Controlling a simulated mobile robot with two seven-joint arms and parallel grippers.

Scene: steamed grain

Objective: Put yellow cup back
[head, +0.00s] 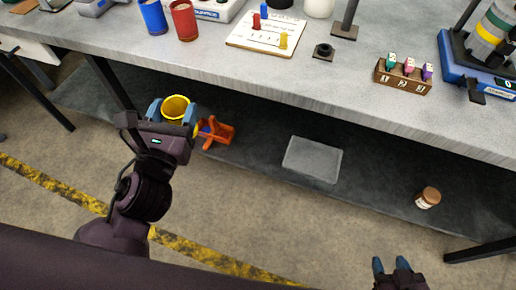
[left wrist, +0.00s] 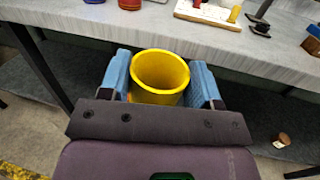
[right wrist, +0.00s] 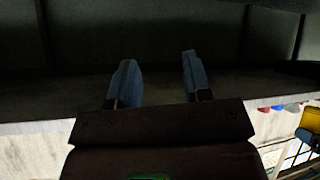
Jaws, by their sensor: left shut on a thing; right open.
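The yellow cup (head: 175,107) is upright between the fingers of my left gripper (head: 174,112), in front of the table's front edge and lower than the tabletop in the head view. In the left wrist view the cup (left wrist: 160,75) fills the space between the blue fingers, its open rim facing up. My left gripper is shut on the cup. My right gripper (head: 391,265) is open and empty at the bottom right of the head view. Its two blue fingers stand apart in the right wrist view (right wrist: 154,82).
On the tabletop (head: 340,75) stand a blue cup (head: 153,16), a red cup (head: 185,20), a peg board (head: 265,35), a block with small coloured items (head: 403,76) and a blue device (head: 480,70). The lower shelf holds an orange object (head: 217,133), a grey tray (head: 312,158) and a jar (head: 428,197).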

